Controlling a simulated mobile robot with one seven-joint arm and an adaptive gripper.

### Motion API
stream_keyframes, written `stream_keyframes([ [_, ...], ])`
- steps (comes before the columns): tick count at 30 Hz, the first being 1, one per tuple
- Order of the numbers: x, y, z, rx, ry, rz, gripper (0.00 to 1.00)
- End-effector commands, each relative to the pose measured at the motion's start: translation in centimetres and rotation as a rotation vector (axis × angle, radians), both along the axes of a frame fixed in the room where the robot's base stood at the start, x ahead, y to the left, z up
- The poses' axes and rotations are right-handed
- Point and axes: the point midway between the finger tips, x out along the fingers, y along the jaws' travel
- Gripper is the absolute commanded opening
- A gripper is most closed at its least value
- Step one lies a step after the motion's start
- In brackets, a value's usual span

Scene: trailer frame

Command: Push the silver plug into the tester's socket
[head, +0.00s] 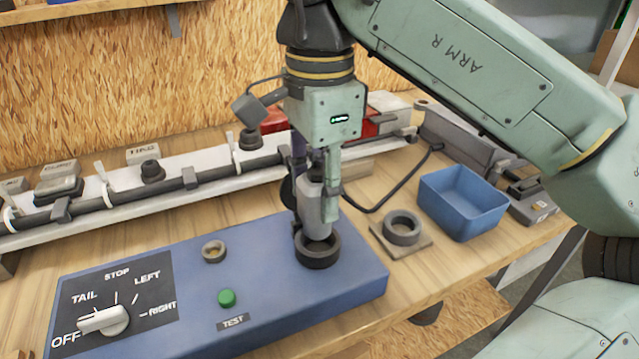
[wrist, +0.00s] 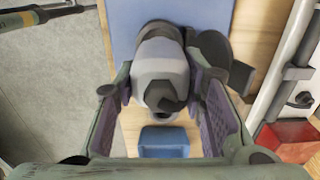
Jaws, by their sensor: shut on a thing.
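The silver plug (head: 311,208) is held upright in my gripper (head: 316,178). In the wrist view the plug (wrist: 160,72) sits between both jaws of my gripper (wrist: 163,85). The plug's lower end is at the dark ring of the socket (head: 318,253), on the right part of the blue tester (head: 265,262). It appears to be inside the ring's mouth; how deep it sits I cannot tell.
To the right are a ring on a plate (head: 403,227), a blue bin (head: 462,203) and a dark cable (head: 405,190). A rail (head: 200,178) runs behind.

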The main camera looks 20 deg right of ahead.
Motion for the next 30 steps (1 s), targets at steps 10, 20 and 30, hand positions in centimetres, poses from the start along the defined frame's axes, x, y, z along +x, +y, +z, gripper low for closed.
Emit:
stream_keyframes([
  [10,0.0,0.0,-0.1,0.001,0.000,0.000,0.26],
  [20,0.0,0.0,-0.7,0.000,0.000,0.000,0.26],
  [30,0.0,0.0,-1.1,0.000,0.000,0.001,0.26],
])
